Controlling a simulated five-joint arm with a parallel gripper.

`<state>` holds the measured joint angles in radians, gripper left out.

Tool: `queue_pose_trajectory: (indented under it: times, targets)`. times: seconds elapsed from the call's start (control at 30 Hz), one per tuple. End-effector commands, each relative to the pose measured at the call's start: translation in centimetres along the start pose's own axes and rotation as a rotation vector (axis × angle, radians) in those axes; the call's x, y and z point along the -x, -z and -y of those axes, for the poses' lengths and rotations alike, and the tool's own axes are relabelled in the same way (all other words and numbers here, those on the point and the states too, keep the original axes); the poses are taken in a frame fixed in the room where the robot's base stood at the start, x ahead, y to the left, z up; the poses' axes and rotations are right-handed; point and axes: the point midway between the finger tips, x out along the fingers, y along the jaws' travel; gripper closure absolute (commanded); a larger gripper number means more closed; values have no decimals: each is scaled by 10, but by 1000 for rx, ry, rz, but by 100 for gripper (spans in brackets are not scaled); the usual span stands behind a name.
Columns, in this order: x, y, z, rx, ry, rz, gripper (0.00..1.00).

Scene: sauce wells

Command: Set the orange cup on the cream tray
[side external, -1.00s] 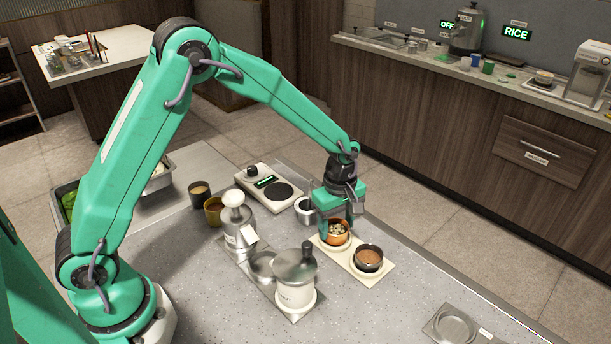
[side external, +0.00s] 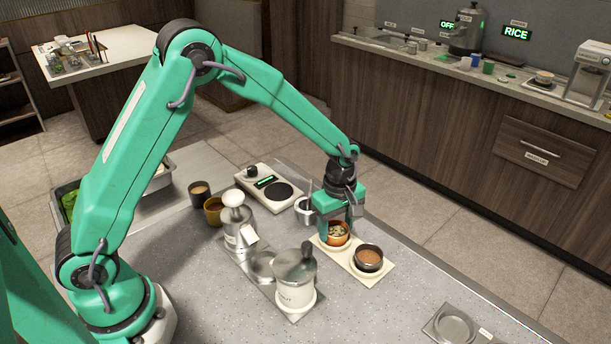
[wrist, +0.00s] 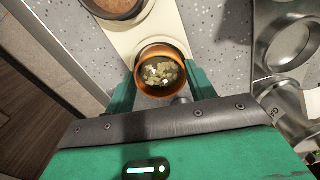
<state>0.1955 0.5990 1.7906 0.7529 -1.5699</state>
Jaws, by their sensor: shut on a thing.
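The orange cup (side external: 338,232) holds pale chunky bits. It is upright and sits between the two fingers of my gripper (side external: 337,226), which is shut on it. In the wrist view the cup (wrist: 184,51) shows between the fingers of my gripper (wrist: 161,88). The cream tray (side external: 343,255) lies on the grey counter; its far end is under the cup. I cannot tell whether the cup's base touches the tray. A dark cup with brown contents (side external: 369,258) stands on the tray's near end. The tray also shows in the wrist view (wrist: 119,40).
A steel-lidded white pot (side external: 295,280) and a white pump dispenser (side external: 237,220) stand left of the tray. A grey plate with a round well (side external: 455,327) lies front right. The counter between is clear.

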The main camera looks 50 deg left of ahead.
Motion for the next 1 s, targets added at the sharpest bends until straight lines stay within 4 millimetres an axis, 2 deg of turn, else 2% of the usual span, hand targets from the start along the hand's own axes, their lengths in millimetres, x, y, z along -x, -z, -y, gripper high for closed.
queue_pose_trajectory:
  times: [0.23,0.27,0.37,0.4,0.77,1.0]
  targets:
    - [-3,0,0,0,0,0,70]
    - [-3,0,0,0,0,0,42]
    - [-2,0,0,0,0,0,22]
    - [-2,0,0,0,0,0,20]
    - [-1,0,0,0,0,0,20]
    - [12,0,0,0,-2,0,20]
